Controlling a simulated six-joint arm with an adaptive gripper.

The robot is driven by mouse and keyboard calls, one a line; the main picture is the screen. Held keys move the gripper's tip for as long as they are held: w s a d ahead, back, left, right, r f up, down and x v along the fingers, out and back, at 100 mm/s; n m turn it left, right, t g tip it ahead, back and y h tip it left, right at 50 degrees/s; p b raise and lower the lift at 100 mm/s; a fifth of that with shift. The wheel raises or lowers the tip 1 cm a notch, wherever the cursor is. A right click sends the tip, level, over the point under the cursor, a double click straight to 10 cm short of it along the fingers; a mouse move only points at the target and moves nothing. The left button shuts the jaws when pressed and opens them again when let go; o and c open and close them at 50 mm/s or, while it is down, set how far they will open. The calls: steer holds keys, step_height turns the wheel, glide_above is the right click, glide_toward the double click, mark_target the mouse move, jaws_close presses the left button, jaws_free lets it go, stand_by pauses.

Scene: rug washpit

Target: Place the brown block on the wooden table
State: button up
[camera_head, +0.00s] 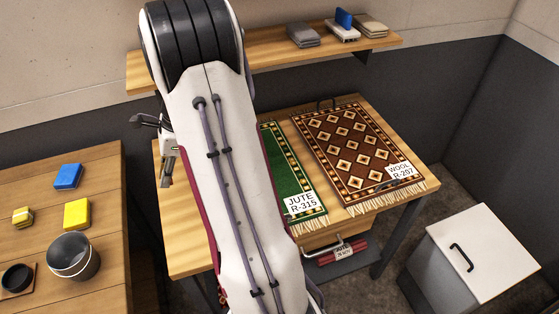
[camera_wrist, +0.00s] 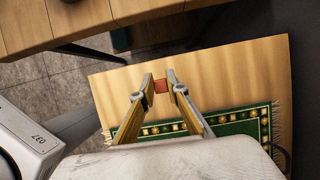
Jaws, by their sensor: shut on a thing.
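The small reddish-brown block (camera_wrist: 161,86) is between the fingertips of my gripper (camera_wrist: 160,82) in the wrist view. My gripper is shut on it. The wooden table (camera_head: 185,235) with the rugs stands in the middle of the head view, and its bare top (camera_wrist: 225,80) lies beneath the block in the wrist view. I cannot tell the exact height of the block above the top. In the head view my arm covers part of the table, and the block cannot be made out there.
A green rug (camera_head: 286,165) and a brown patterned rug (camera_head: 350,155) lie on the table. At left, another wooden table (camera_head: 105,170) holds a blue block (camera_head: 68,177), yellow pieces (camera_head: 77,214) and a grey bucket (camera_head: 73,257). A shelf (camera_head: 270,45) runs behind; a white-lidded bin (camera_head: 475,255) stands right.

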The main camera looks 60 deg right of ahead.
steer(key=d, duration=0.3)
steer(key=shift+s+d+f, duration=0.2)
steer(key=shift+s+d, duration=0.15)
steer(key=shift+s, duration=0.05)
steer(key=shift+f, duration=0.15)
glide_above(183, 200)
steer(key=d, duration=0.1)
steer(key=shift+s+f, duration=0.25)
steer(key=shift+f, duration=1.25)
steer(key=shift+s+f, duration=0.2)
steer(key=shift+f, duration=1.3)
steer(key=shift+f, duration=0.15)
steer(key=shift+f, duration=1.75)
steer(key=shift+f, duration=0.15)
steer(key=o, duration=0.7)
steer(key=shift+c, duration=0.2)
